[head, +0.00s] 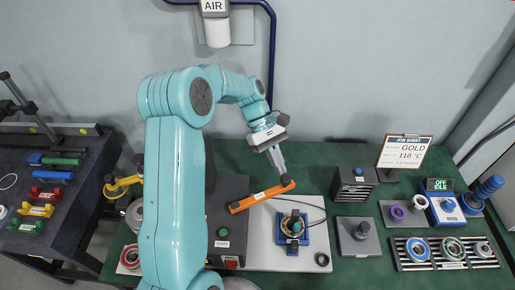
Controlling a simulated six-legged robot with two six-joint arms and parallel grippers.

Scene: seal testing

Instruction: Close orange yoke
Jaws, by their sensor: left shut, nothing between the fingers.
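The orange yoke (262,195) is a bar with dark ends, lying slantwise from lower left to upper right. It passes above the dark grey box and the edge of the pale plate (262,255). My left gripper (281,171) points down at the yoke's right end. Its fingers are shut and empty, and I cannot tell whether they touch the bar. My own arm hides part of the bench to the left of the yoke. My right gripper is not in view.
A blue fixture (292,229) stands on the pale plate, just below the yoke's right end. A dark block (354,184) and a grey block with a knob (358,238) stand to the right. A job sheet (404,152) stands behind them. Green bench shows between these things.

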